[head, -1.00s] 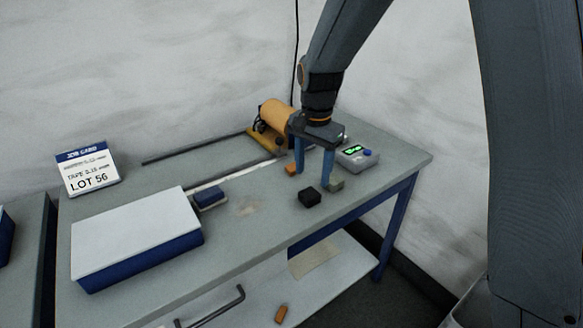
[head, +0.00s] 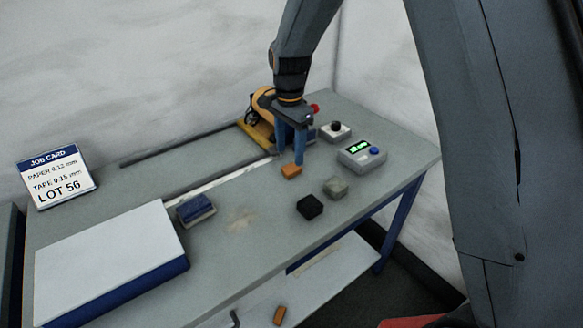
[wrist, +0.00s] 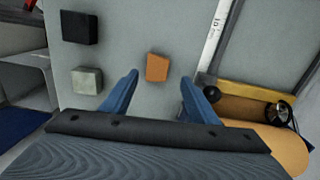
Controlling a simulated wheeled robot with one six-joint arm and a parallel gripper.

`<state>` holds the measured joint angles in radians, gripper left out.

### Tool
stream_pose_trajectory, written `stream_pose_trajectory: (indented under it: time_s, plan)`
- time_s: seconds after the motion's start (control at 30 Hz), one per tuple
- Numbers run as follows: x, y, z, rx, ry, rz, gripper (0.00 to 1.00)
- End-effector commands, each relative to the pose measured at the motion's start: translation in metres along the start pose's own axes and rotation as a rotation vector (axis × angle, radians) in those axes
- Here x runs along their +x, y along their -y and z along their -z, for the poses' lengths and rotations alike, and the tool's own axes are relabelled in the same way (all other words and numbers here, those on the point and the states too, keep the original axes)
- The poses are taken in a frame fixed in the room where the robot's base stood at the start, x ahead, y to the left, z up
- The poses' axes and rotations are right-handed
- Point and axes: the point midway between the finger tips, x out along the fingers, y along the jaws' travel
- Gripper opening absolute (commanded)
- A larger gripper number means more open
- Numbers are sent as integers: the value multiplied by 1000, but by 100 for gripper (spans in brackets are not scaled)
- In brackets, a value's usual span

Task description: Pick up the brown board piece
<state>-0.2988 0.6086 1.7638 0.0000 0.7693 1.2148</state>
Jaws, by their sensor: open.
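The brown board piece (head: 291,171), a small orange-brown block, lies on the grey bench top. It also shows in the wrist view (wrist: 157,67), between and slightly beyond my fingertips. My gripper (head: 290,157) points down with its two blue fingers apart and nothing held. In the head view the fingertips are just behind and above the piece. In the wrist view my gripper (wrist: 159,78) has one finger on each side of the piece's line, with gaps on both sides. I cannot tell the exact height of the fingertips.
A black block (head: 310,207) and a grey-green block (head: 336,188) lie to the right and front. A display box (head: 362,154), a button box (head: 335,131), an orange roller (head: 262,100) and a blue block (head: 195,209) are nearby. Another orange-brown piece (head: 279,315) lies on the lower shelf.

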Motion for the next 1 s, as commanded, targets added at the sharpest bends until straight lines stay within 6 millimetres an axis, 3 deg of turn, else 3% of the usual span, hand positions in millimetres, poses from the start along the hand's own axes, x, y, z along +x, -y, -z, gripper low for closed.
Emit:
stream_pose_trajectory:
  time_s: [0.4,0.67,0.7,0.93,1.0]
  plan:
    - [47,-7,1,1,0,-1,54]
    - [51,-7,2,3,0,0,54]
    - [51,-7,2,3,0,0,53]
    - [51,-7,3,3,0,0,14]
    - [51,-7,3,3,0,0,10]
